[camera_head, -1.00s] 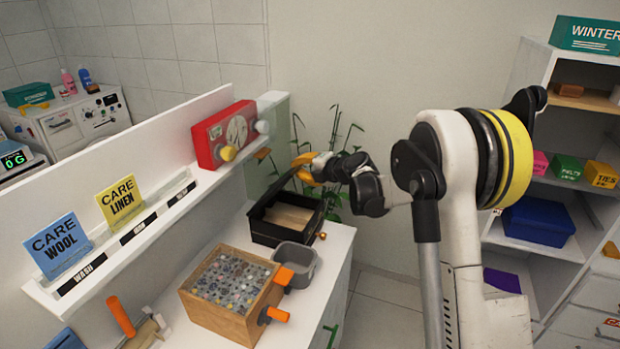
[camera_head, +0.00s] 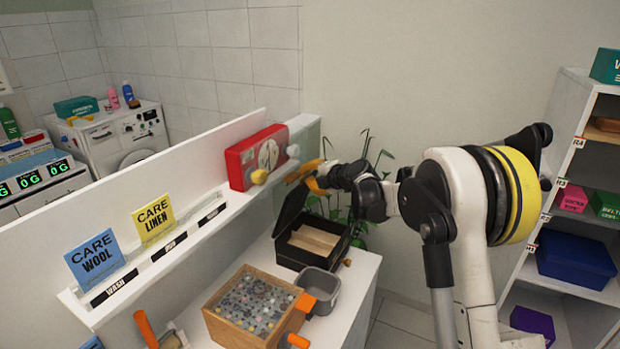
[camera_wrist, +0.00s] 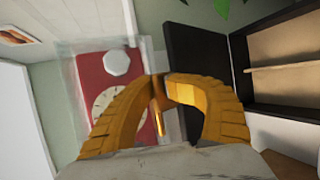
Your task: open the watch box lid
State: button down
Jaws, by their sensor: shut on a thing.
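The black watch box (camera_head: 340,250) stands on the white counter, with a tan inside showing. Its black lid (camera_head: 291,210) is raised and stands up along the box's left side. In the wrist view the lid (camera_wrist: 195,75) is a dark panel, with the open box (camera_wrist: 240,65) to its right. My gripper (camera_head: 305,178) has orange fingers and is at the top of the lid. In the wrist view its fingertips (camera_wrist: 161,80) meet at the lid's edge, shut on it. The exact contact is partly hidden by the fingers.
A red dial device (camera_head: 256,157) stands on the ledge close behind the gripper. A grey bin (camera_head: 320,290) and a wooden box with an orange handle (camera_head: 235,327) stand in front of the watch box. A plant (camera_head: 375,165) is behind it. A shelf unit (camera_head: 565,160) stands at the right.

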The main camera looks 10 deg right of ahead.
jog(key=shift+s+a, duration=0.1)
jog(key=shift+a, duration=0.35)
jog(key=c, duration=1.6)
grip_release()
jog(key=shift+o, duration=0.3)
jog(key=shift+s+a+r, duration=0.1)
jog(key=shift+s+a, duration=0.05)
jog(key=shift+s, duration=0.15)
jog(key=shift+s+d, duration=0.2)
jog(key=shift+d, duration=0.1)
jog(key=v, duration=1.1)
jog(key=shift+s+d, duration=0.15)
jog(key=shift+d, duration=0.05)
jog(key=shift+r, duration=0.15)
